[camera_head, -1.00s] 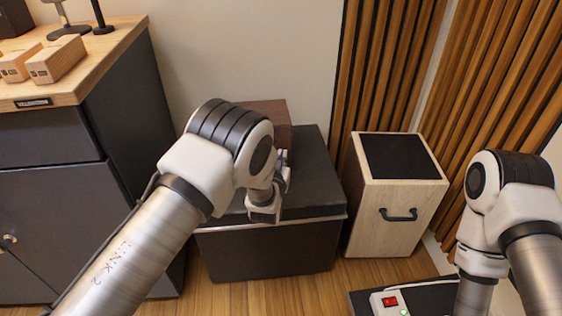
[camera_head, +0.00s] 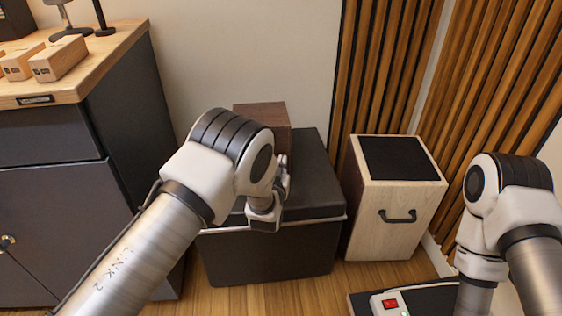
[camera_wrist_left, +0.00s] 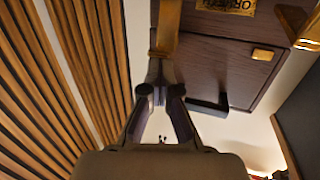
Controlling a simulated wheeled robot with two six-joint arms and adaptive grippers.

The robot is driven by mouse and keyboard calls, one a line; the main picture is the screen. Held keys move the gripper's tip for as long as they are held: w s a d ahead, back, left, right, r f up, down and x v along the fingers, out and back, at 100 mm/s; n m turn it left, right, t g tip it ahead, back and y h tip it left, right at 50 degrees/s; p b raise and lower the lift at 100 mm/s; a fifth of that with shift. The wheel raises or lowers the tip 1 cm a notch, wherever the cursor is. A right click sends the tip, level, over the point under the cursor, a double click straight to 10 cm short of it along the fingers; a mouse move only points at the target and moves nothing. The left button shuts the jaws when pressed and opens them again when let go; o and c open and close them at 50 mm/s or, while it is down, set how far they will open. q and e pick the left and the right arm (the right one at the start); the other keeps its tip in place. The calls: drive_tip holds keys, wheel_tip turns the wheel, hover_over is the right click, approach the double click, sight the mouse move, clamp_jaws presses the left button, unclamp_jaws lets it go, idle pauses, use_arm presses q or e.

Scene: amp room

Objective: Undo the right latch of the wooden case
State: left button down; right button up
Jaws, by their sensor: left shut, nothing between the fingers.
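The wooden case (camera_head: 263,118) is a dark brown box on a black chest in the head view, partly hidden behind my left arm. In the left wrist view the case (camera_wrist_left: 215,60) fills the upper right. It shows a small brass latch (camera_wrist_left: 262,54), a dark handle (camera_wrist_left: 208,106) and a brass label (camera_wrist_left: 232,5). Another brass piece (camera_wrist_left: 165,28) runs along its left side, just beyond my fingertips. My left gripper (camera_wrist_left: 160,90) is shut and empty, close to that piece; I cannot tell if they touch. In the head view this gripper (camera_head: 283,182) is mostly hidden. My right gripper is not seen.
The black chest (camera_head: 270,258) stands under the case. A pale wooden box with a black top (camera_head: 385,222) stands to its right, before slatted wall panels (camera_head: 495,95). A dark cabinet (camera_head: 60,200) stands at the left. A device with a red switch (camera_head: 390,302) is at the front right.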

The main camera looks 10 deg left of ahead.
use_arm(q)
drive_tip(key=shift+s+a+f, duration=0.1)
drive_tip(key=shift+s+f, duration=0.05)
drive_tip(key=shift+f, duration=0.35)
drive_tip(key=shift+s+f, duration=0.15)
drive_tip(key=shift+f, duration=0.35)
drive_tip(key=shift+s+f, duration=0.5)
drive_tip(key=shift+f, duration=0.1)
drive_tip(key=shift+r, duration=0.2)
drive_tip(key=s+d+r+p, duration=0.2)
drive_tip(key=s+p, duration=0.4)
drive_tip(key=p, duration=0.6)
drive_tip(key=shift+d, duration=0.15)
drive_tip(key=shift+r, duration=0.1)
